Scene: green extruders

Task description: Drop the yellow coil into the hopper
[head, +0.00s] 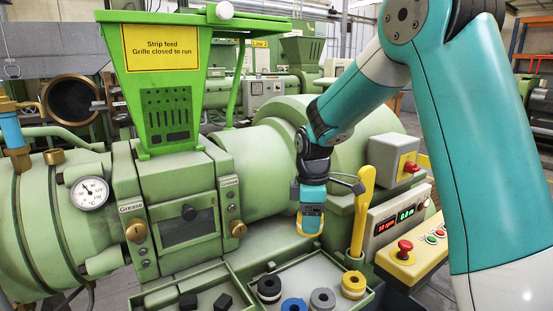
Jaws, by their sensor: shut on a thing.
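My gripper (310,221) points down above the tray's back edge, in front of the green machine. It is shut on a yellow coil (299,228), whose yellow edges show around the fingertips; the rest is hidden. Another yellow coil (353,284) lies in the tray below and to the right. The green hopper (112,45) stands on the machine at upper left, well apart from my gripper. It bears a yellow sign (160,48) about strip feed and a closed grille.
A tray (312,270) holds a black coil (269,288), a blue coil (294,305) and a grey coil (322,300). Dark blocks (222,302) lie in the left compartment. An upright yellow lever (362,205) stands close right of my gripper, before a control panel (400,218).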

